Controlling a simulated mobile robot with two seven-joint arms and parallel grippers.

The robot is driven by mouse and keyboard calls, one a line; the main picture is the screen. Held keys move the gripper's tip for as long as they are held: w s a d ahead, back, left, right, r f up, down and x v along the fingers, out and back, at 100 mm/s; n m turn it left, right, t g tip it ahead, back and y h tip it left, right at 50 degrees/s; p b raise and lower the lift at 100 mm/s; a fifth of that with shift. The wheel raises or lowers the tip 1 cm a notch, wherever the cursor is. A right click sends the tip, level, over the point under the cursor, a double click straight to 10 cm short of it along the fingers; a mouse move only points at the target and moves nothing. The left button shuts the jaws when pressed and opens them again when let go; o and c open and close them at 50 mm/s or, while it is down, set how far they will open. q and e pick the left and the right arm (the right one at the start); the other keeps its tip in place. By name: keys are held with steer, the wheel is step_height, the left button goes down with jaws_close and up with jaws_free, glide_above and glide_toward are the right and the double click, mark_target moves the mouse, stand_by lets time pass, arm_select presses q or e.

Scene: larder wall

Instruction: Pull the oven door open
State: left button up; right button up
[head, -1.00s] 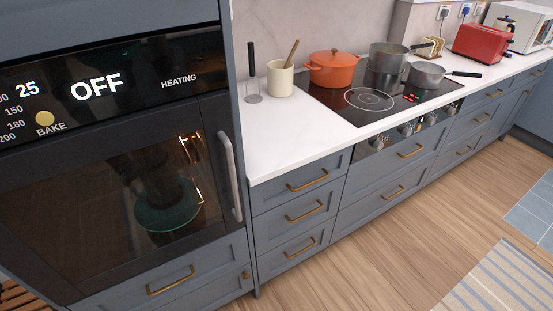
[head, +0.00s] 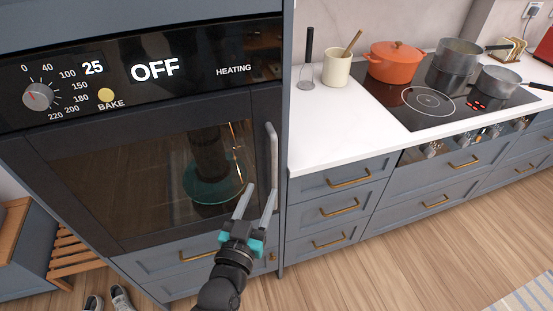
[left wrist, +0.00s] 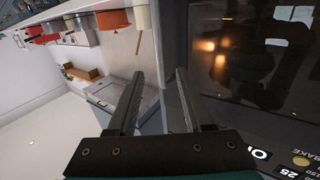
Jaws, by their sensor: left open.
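The oven door (head: 130,180) is shut, a dark glass panel in a black frame on the left of the head view. Its pale vertical bar handle (head: 271,150) runs along the door's right edge. My left gripper (head: 261,187) is open, pointing up toward the handle's lower part. Its right finger overlaps the handle in the picture; I cannot tell whether they touch. My right gripper is not in view.
The control panel (head: 150,72) above the door reads OFF and HEATING. Grey drawers (head: 345,185) and a white counter (head: 330,135) adjoin on the right, with an orange pot (head: 395,62) on the hob. Shoes (head: 120,298) lie at lower left. Wooden floor at lower right is clear.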

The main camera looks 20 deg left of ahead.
mark_target(273, 163)
arm_select(q)
steer(key=w, duration=1.1)
steer(key=shift+w+b, duration=0.2)
steer(key=shift+b, duration=0.15)
jaws_close()
stand_by(1.0)
